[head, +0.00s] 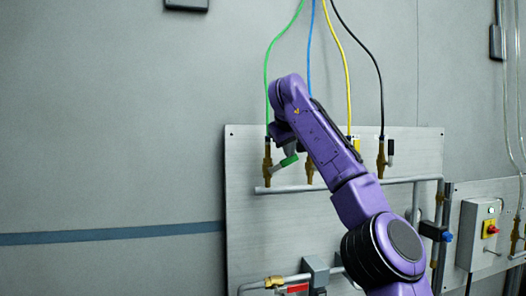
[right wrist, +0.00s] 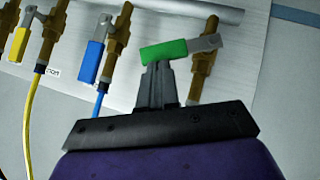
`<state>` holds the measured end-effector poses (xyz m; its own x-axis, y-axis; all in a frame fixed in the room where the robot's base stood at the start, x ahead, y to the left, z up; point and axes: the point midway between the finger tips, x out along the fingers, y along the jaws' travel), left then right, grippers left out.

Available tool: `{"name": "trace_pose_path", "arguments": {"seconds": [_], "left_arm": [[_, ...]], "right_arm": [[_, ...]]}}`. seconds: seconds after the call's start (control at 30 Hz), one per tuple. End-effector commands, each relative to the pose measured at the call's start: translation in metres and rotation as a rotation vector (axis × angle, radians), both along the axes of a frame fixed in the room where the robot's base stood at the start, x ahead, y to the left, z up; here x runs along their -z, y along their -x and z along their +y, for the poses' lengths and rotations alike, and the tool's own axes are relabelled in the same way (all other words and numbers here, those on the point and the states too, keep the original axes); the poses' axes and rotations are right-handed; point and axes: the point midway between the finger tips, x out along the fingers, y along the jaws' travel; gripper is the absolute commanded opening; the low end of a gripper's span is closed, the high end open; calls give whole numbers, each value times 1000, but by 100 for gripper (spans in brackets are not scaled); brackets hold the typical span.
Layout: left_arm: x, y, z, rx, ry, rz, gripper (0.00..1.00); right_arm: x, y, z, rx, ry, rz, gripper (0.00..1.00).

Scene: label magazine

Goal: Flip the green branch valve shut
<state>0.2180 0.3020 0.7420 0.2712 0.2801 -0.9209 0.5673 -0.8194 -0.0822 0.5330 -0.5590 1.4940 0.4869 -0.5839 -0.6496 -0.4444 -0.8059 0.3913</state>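The green branch valve is a brass body (head: 267,158) under the green hose. Its lever with the green handle (head: 289,160) sticks out sideways to the right, slightly raised. In the right wrist view, which is turned over, the green handle (right wrist: 165,52) points left from its brass body (right wrist: 204,60). My right gripper (right wrist: 158,66) has its fingers together, with the tips at the handle's hose-side edge. They appear to touch it, not to grasp it. In the head view my right arm partly hides the valves. My left gripper is not in view.
The blue handle (right wrist: 90,62) and yellow handle (right wrist: 20,44) lie along their valve bodies beside the green one. A black-hosed valve (head: 381,160) stands farther right. A grey pipe (head: 400,180) runs below. A red-handled valve (head: 293,288) sits lower on the panel.

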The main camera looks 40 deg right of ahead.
Motion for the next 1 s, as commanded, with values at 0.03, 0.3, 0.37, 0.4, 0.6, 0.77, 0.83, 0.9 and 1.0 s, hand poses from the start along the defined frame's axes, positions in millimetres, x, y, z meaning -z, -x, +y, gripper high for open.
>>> {"name": "trace_pose_path", "arguments": {"seconds": [0.03, 0.3, 0.37, 0.4, 0.6, 0.77, 0.83, 0.9, 1.0], "left_arm": [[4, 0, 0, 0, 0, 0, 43], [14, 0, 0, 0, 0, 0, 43], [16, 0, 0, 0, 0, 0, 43], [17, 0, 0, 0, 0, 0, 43], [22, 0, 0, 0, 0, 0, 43], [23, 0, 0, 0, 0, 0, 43], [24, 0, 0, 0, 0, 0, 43], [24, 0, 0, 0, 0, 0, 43], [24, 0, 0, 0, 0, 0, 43]], "right_arm": [[4, 2, -3, 0, -38, -20, 0], [16, 7, -13, 0, -164, -89, 0], [18, 8, -15, 0, -163, -89, 0], [19, 9, -16, 1, -162, -88, 0], [23, 11, -20, 2, -160, -88, 0], [25, 12, -21, 2, -160, -88, 0], [25, 12, -22, 2, -160, -88, 0], [26, 12, -22, 2, -161, -87, 0], [26, 12, -22, 2, -161, -87, 0]]}}
